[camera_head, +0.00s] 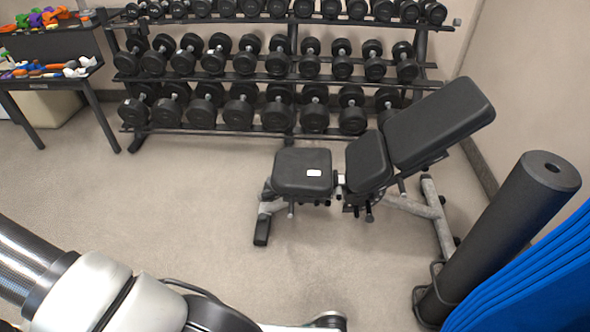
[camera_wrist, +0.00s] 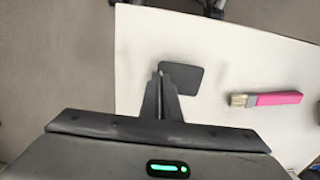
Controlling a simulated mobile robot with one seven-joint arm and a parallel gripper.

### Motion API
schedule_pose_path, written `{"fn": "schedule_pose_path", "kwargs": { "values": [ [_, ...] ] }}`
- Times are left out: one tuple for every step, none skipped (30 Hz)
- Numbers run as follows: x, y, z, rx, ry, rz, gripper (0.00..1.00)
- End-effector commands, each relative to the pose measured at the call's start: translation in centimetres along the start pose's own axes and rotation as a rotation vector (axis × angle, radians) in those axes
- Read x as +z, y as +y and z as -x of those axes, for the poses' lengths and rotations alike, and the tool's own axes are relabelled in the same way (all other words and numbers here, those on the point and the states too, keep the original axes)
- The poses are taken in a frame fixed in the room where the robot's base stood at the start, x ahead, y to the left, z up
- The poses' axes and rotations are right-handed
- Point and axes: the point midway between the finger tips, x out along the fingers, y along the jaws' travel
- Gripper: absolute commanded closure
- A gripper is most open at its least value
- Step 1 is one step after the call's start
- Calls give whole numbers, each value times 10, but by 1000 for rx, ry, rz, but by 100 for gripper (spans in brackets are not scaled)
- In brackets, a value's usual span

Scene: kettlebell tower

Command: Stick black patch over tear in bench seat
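The bench seat (camera_head: 291,183) is the low black pad at the left end of the weight bench in the head view. A small white mark, seemingly the tear (camera_head: 314,173), shows on its right part. In the wrist view, the black patch (camera_wrist: 186,80) is a dark rounded rectangle over a white surface. My gripper (camera_wrist: 160,73) points at it, with its fingers close together and their tips overlapping the patch's left edge. I see no clear gap between the fingers. They do not visibly pinch the patch. The head view does not show the fingertips.
A brush (camera_wrist: 264,99) with a pink handle lies right of the patch on the white tabletop (camera_wrist: 235,50). Dumbbell racks (camera_head: 205,132) stand behind the bench. A black foam roller (camera_head: 500,235) stands at the right, beside blue mats (camera_head: 545,295). Floor left of the bench is clear.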

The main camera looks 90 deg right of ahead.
Motion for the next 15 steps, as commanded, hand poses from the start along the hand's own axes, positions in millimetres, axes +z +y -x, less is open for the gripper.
{"fn": "schedule_pose_path", "kwargs": {
  "values": [
    [0, 1, 2, 0, 0, -1, 100],
    [0, 1, 2, 0, 0, -1, 100],
    [0, 1, 3, 0, 0, -1, 100],
    [0, 1, 4, 0, 0, -1, 100],
    [0, 1, 4, 0, 0, 0, 100],
    [0, 2, 5, 0, 0, 0, 100],
    [0, 2, 6, 0, 0, 0, 100],
    [0, 2, 6, 0, 0, 0, 100],
    [0, 2, 7, 0, 0, 0, 100],
    [0, 2, 8, 0, 0, 0, 100],
    [0, 2, 8, 0, 0, 0, 100],
    [0, 3, 9, 0, 0, 1, 100],
    [0, 3, 10, 0, 0, 1, 100],
    [0, 3, 10, 0, 0, 1, 100],
    [0, 3, 10, 0, 0, 1, 100]
  ]
}}
